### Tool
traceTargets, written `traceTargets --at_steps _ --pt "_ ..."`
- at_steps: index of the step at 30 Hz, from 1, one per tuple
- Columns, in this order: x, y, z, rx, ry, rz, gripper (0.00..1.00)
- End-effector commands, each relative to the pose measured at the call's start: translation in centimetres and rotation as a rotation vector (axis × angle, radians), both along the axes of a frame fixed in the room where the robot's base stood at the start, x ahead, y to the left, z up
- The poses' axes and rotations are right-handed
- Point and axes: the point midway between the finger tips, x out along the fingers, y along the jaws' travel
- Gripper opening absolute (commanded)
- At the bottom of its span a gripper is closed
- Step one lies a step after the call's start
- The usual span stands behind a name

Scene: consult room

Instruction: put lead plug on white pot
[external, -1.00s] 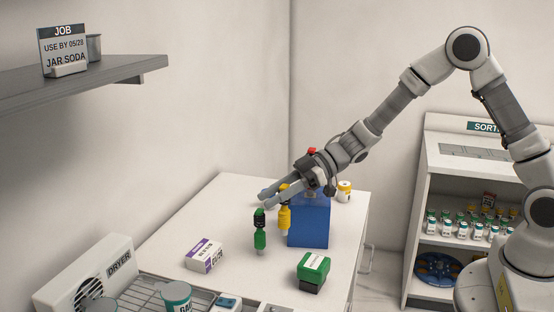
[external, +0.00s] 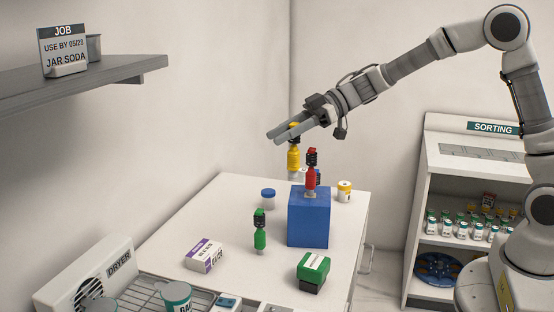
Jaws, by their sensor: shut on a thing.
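My gripper (external: 282,134) is shut on a yellow plug with a black top (external: 293,157), which hangs upright above the white table, left of the blue block. A red plug (external: 311,177) stands upright on the blue block (external: 308,222). A green plug (external: 260,236) stands on the table in front. I cannot tell by a label which plug is the lead plug. A small pale thing (external: 301,175), partly hidden behind the red plug, may be a white pot. Two other small white pots have coloured lids, one blue (external: 268,195) and one yellow (external: 344,190).
A purple-and-white box (external: 204,254) and a green box (external: 313,271) are near the front of the white table (external: 230,215). The dryer rack (external: 140,292) is at front left. The sorting shelf (external: 460,180) stands at right. The table's left side is clear.

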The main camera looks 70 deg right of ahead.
Motion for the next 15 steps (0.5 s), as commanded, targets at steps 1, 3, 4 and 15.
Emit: traceTargets --at_steps 1,3,4,15 --pt "0.6 -1.3 -0.1 0.001 0.004 -0.019 0.0" --pt "1.2 -2.7 0.0 0.001 0.004 -0.036 0.0" --pt "1.5 -3.3 0.1 0.0 0.004 -0.043 0.0" --pt "5.3 -16.7 0.6 -0.002 0.004 -0.193 0.0"
